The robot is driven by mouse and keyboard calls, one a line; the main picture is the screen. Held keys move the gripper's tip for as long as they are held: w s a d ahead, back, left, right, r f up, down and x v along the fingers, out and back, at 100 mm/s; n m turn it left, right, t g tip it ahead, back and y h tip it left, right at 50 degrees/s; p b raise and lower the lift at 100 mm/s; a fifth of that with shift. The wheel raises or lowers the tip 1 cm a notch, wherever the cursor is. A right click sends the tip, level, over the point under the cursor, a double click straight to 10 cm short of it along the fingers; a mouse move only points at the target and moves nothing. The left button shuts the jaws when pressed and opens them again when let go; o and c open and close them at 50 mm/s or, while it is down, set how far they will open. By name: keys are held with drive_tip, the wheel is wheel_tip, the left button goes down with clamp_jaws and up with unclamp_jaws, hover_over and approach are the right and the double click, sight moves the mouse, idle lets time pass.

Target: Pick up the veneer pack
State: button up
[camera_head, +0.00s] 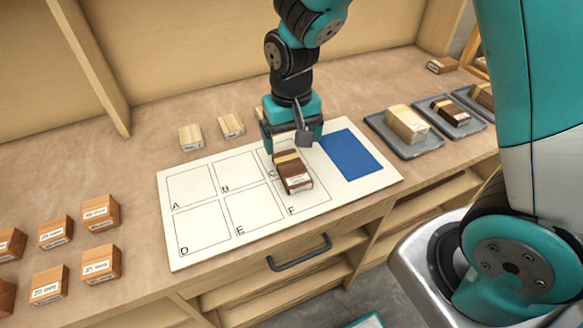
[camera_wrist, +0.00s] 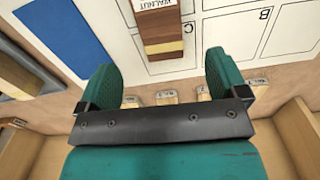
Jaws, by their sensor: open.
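The veneer pack (camera_head: 293,175) is a dark brown block with a pale stripe and a white label. It lies on the white lettered board (camera_head: 185,252), over squares C and F. In the wrist view the pack (camera_wrist: 160,28) shows part of a label reading "WALNUT", and its upper end is cut off. My gripper (camera_head: 287,138) is open and empty, just behind the pack in the head view. In the wrist view the gripper's two green fingers (camera_wrist: 163,78) are spread wider than the pack, which lies beyond their tips. I see no contact.
A blue rectangle (camera_head: 350,155) lies right of the pack. Grey trays (camera_head: 375,122) with wooden packs stand at the right. Small pale blocks (camera_head: 190,137) sit behind the board. Several labelled brown blocks (camera_head: 100,212) stand at the left. Squares A, B, D and E are clear.

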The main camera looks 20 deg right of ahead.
sight(291, 167)
wheel_tip(291, 167, down, 9)
drive_tip(key=shift+w+r+p, duration=0.1)
drive_tip(key=shift+p, duration=0.65)
drive_tip(key=c, duration=1)
